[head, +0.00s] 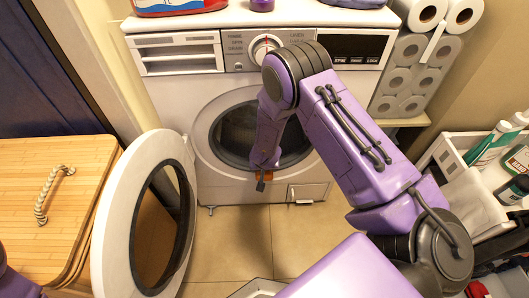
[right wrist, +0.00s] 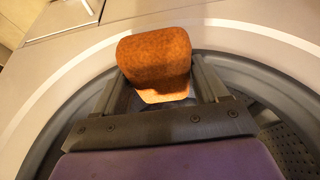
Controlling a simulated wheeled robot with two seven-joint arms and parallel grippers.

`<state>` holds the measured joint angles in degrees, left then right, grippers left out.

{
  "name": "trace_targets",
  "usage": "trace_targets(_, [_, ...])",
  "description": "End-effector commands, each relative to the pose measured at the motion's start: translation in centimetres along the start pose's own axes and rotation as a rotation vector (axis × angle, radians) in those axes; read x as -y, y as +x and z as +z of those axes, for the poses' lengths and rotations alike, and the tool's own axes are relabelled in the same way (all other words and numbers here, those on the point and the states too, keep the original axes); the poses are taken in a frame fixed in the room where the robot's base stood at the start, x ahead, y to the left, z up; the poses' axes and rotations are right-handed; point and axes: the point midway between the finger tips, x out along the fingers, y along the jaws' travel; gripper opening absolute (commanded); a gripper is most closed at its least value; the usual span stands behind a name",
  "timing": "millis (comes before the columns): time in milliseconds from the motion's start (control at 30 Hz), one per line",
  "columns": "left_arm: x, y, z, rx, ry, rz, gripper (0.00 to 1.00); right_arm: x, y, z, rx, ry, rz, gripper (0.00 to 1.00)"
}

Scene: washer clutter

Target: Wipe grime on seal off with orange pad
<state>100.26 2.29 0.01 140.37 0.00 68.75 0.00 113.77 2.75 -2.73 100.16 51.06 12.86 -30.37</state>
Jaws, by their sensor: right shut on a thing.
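The orange pad (right wrist: 155,55) is held between the two fingers of my right gripper (right wrist: 154,78), which is shut on it. In the head view the right gripper (head: 264,176) is at the lower part of the washer's round opening, with a bit of orange showing. The grey seal (right wrist: 66,112) curves behind and beside the gripper in the right wrist view. Whether the pad touches the seal cannot be told. I cannot make out any grime; my arm and gripper hide part of the seal. My left gripper is out of view.
The washer (head: 190,95) has its round white door (head: 110,215) swung open at the left. A wooden hamper (head: 60,190) stands further left. Paper rolls (head: 405,80) and a white cart with bottles (head: 450,155) are at the right. Floor (head: 230,235) before the washer is clear.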

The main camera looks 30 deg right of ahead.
Motion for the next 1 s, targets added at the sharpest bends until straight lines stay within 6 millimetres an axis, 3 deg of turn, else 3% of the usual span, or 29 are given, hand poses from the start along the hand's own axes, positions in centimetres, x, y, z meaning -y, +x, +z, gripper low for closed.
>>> trace_targets(1000, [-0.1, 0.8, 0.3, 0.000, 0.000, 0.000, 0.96, 0.0, 1.2, 0.5, 0.000, 0.000, 0.000, 0.48])
